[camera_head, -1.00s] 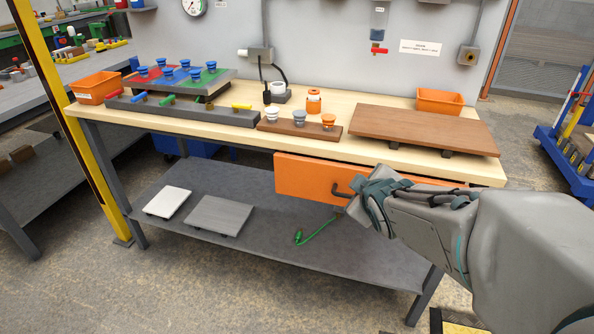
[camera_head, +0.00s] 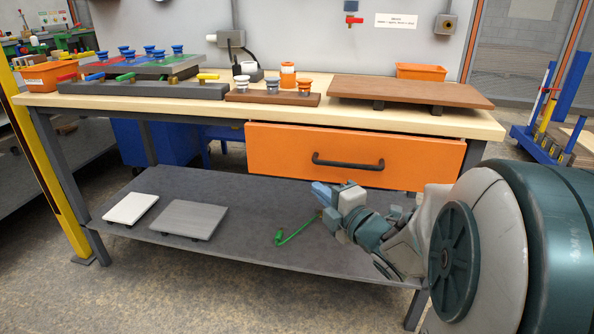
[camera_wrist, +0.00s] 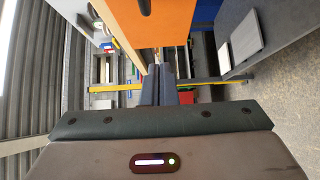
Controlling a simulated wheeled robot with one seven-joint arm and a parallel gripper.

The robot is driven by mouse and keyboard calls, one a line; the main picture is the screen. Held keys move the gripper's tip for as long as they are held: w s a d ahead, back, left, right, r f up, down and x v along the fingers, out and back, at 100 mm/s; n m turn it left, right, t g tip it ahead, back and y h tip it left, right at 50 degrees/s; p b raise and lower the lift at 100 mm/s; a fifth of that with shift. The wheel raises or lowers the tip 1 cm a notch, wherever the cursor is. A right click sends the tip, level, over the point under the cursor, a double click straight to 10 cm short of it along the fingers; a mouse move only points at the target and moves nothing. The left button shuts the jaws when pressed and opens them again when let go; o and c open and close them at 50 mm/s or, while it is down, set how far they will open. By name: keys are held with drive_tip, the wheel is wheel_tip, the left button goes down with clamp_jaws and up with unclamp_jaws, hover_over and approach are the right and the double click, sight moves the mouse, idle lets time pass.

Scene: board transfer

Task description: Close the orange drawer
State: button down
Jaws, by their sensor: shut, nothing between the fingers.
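The orange drawer (camera_head: 285,150) sits under the front edge of the wooden tabletop, its front facing me. No drawer interior shows, and I cannot tell whether its front is fully flush. Its black bar handle (camera_head: 348,163) is in clear view. My gripper (camera_head: 322,192) is in front of the drawer, below and left of the handle's middle, apart from the handle. In the wrist view the orange front (camera_wrist: 158,25) is at the top, with a dark bit of handle (camera_wrist: 145,6). My fingers (camera_wrist: 160,85) are together and empty there.
On the workbench top (camera_head: 200,106) stand a brown board (camera_head: 410,91), a small knob rack (camera_head: 240,96), a coloured board (camera_head: 140,68) and orange bins (camera_head: 420,72). The grey lower shelf (camera_head: 250,240) holds two plates and a green cord (camera_head: 295,230). Space before the drawer is open.

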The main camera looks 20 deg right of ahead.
drive_tip(key=shift+w+p, duration=0.8)
drive_tip(key=shift+p, duration=1)
drive_tip(key=p, duration=0.4)
approach(291, 157)
drive_tip(key=w+a, duration=0.2)
drive_tip(key=a, duration=0.2)
drive_tip(key=w+d, duration=0.2)
drive_tip(key=w, duration=0.1)
drive_tip(key=shift+b, duration=0.4)
drive_tip(key=shift+w+d+r, duration=0.1)
drive_tip(key=shift+w, duration=0.2)
